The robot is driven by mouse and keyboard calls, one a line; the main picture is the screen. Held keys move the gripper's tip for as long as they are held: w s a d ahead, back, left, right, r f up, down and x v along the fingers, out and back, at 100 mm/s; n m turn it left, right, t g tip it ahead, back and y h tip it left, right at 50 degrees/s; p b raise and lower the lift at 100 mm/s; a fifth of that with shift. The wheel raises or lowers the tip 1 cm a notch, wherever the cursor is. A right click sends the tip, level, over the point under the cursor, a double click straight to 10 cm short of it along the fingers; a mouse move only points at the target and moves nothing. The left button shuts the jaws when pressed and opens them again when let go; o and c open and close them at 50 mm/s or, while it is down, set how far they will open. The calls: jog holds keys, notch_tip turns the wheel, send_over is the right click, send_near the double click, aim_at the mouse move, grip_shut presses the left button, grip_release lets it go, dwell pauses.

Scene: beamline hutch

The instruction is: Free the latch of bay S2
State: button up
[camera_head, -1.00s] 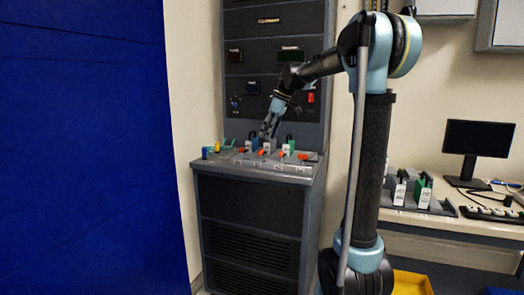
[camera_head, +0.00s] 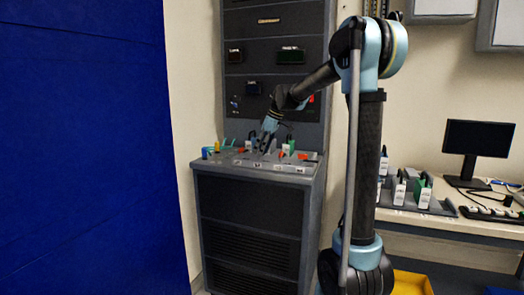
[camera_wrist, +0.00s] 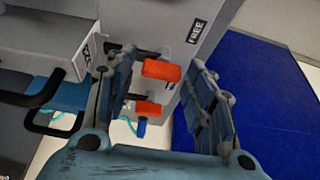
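My gripper (camera_head: 264,146) is low over the console's bay shelf in the head view. In the wrist view my gripper (camera_wrist: 165,84) is open, its two fingers apart. An orange latch handle (camera_wrist: 161,70) shows between the fingers, nearer the left one; I cannot tell whether either finger touches it. A second orange handle (camera_wrist: 148,108) lies behind it. A white-faced module (camera_wrist: 86,56) with a black handle stands left of the fingers. Its label is too blurred to read, so which bay is S2 is not clear. A FREE label (camera_wrist: 197,31) is on the grey surface beyond.
In the head view other orange latches (camera_head: 302,156) and a green module (camera_head: 288,147) line the shelf (camera_head: 225,161), with a blue and a yellow item at its left end. A blue panel (camera_head: 90,150) stands left. A desk with a monitor (camera_head: 478,139) is on the right.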

jog(key=c, duration=0.6)
jog(key=shift+m, duration=0.4)
jog(key=m+t, duration=0.1)
jog(key=m, duration=0.2)
jog(key=shift+s+h, duration=0.1)
jog(key=shift+h, duration=0.3)
jog(key=m+t+h, duration=0.1)
jog(key=m, duration=0.2)
jog(key=shift+a+m, duration=0.15)
jog(key=shift+m, duration=0.15)
jog(key=m+h, duration=0.1)
jog(key=m, duration=0.1)
jog(key=m+t+h, duration=0.1)
jog(key=m, duration=0.2)
jog(key=shift+a, duration=0.15)
jog(key=shift+a+m+h, duration=0.1)
jog(key=shift+m+h, duration=0.8)
jog(key=shift+m, duration=1.6)
jog(key=shift+s, duration=0.1)
